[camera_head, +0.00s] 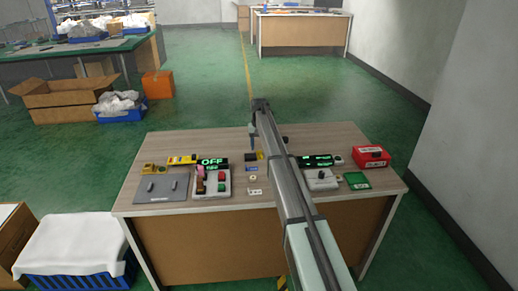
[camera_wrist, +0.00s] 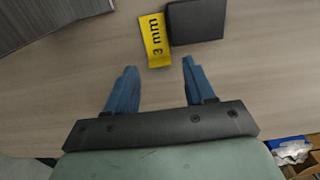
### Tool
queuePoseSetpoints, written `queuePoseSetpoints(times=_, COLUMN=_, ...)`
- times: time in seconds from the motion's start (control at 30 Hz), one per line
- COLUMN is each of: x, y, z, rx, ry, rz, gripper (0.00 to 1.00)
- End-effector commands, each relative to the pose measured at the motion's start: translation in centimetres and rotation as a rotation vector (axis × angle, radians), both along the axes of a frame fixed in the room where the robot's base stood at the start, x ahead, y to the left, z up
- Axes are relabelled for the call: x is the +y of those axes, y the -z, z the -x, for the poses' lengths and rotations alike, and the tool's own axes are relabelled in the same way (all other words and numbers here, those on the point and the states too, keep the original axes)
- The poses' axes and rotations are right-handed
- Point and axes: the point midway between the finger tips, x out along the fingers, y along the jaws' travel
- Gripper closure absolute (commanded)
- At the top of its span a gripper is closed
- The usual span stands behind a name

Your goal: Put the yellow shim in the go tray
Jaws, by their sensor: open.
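The yellow shim (camera_wrist: 153,38), marked "3 mm", lies on the table against or beside a dark block (camera_wrist: 197,22) in the wrist view. In the head view the yellow shim (camera_head: 260,155) is small, close to my arm. My gripper (camera_wrist: 159,66) is open and empty, its two blue fingers apart; the shim shows just beyond the fingertips, between their lines. I cannot tell the height gap. A small green tray (camera_head: 357,180), which looks like the go tray, lies at the right front of the table in the head view. My arm hides part of the table's middle.
A red box (camera_head: 372,156) stands behind the green tray. A grey lever fixture (camera_head: 321,180) stands left of that tray. Left are a grey plate (camera_head: 161,188), a switch box (camera_head: 212,184) and an "OFF" display (camera_head: 213,161). The table's back strip is mostly clear.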

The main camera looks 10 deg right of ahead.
Motion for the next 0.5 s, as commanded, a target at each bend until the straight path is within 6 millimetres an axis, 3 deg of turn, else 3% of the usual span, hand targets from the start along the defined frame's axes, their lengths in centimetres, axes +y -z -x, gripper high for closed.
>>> queuePoseSetpoints(times=0.3, x=0.0, y=-6.0, z=-0.1, rx=-0.002, ry=0.000, rz=0.000, gripper=0.46)
queuePoseSetpoints(times=0.5, x=0.0, y=-8.8, z=-0.1, rx=-0.001, ry=0.000, rz=0.000, gripper=0.46)
